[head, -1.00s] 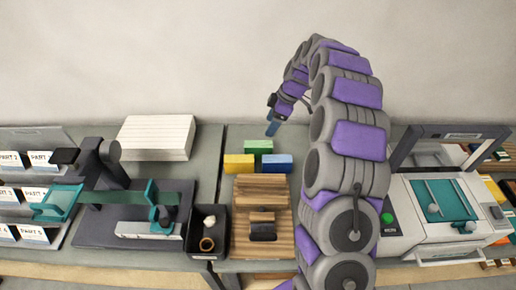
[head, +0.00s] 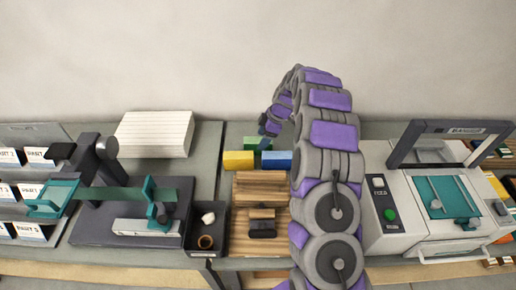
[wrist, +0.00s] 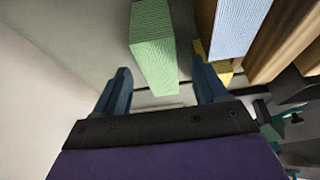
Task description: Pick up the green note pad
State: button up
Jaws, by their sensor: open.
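The green note pad (head: 250,142) stands at the back of the middle table in the head view, behind a yellow pad (head: 238,161) and a blue pad (head: 276,160). My gripper (head: 265,139) hangs just above and beside the green pad and partly hides it. In the wrist view my gripper (wrist: 163,80) is open, with its two blue fingers spread. The green pad (wrist: 153,50) shows beyond the gap between the fingertips there. Nothing is held, and I cannot tell whether the fingers touch the pad.
Wooden blocks (head: 262,187) stand in front of the pads. A black bin (head: 207,243) with small items stands front left. A white paper stack (head: 154,136) lies left, and a printing machine (head: 436,212) stands right. The wall is close behind.

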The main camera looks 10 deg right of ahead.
aim_at(256, 146)
jog(key=shift+b+x, duration=0.8)
jog(key=shift+x, duration=2.3)
jog(key=shift+w+a, duration=0.1)
jog(key=shift+a, duration=0.05)
jog(key=c, duration=1.1)
